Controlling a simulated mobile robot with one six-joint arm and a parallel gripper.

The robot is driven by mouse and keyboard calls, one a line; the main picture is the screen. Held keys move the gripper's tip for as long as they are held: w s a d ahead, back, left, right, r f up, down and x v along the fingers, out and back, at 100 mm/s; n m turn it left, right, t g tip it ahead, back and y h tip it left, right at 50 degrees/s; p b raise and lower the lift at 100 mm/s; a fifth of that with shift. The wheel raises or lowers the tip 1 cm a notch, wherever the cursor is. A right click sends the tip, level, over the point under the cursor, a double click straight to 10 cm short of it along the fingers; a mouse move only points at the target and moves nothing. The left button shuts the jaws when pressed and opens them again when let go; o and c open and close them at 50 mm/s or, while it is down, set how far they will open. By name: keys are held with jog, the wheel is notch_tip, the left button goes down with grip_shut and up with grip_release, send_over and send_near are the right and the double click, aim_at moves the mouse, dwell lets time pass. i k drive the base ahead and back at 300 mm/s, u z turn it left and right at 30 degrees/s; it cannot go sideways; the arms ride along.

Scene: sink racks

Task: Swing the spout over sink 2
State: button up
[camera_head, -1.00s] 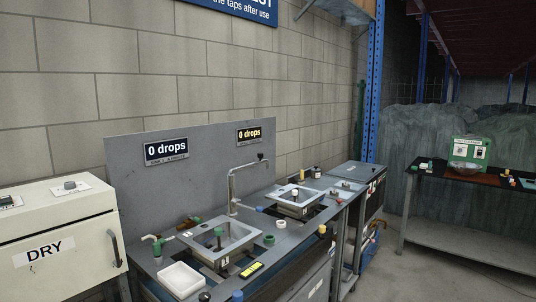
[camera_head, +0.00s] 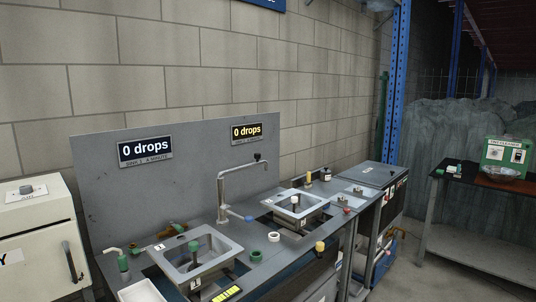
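A grey metal spout (camera_head: 240,168) rises from the counter between the two sinks. Its arm reaches to the right in the picture, with a black knob at the end. The tip stands up and left of sink 2; I cannot tell whether it is over the basin. Sink 1 (camera_head: 235,248) is the near left basin, with a green-topped post in it. Sink 2 (camera_head: 322,203) is the farther right basin, with a white-topped post. A blue-ended handle (camera_head: 248,218) sticks out by the spout's base. My gripper is not in view.
Displays reading "0 drops" hang on the grey back panel (camera_head: 200,180), left (camera_head: 146,150) and right (camera_head: 246,132). Open floor lies at right.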

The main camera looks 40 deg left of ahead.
aim_at(257, 156)
jog(key=u, duration=0.05)
jog(key=i, duration=1.35)
jog(key=z, duration=0.45)
jog(key=k, duration=0.1)
jog(key=u, duration=2.65)
jog(key=k, duration=0.45)
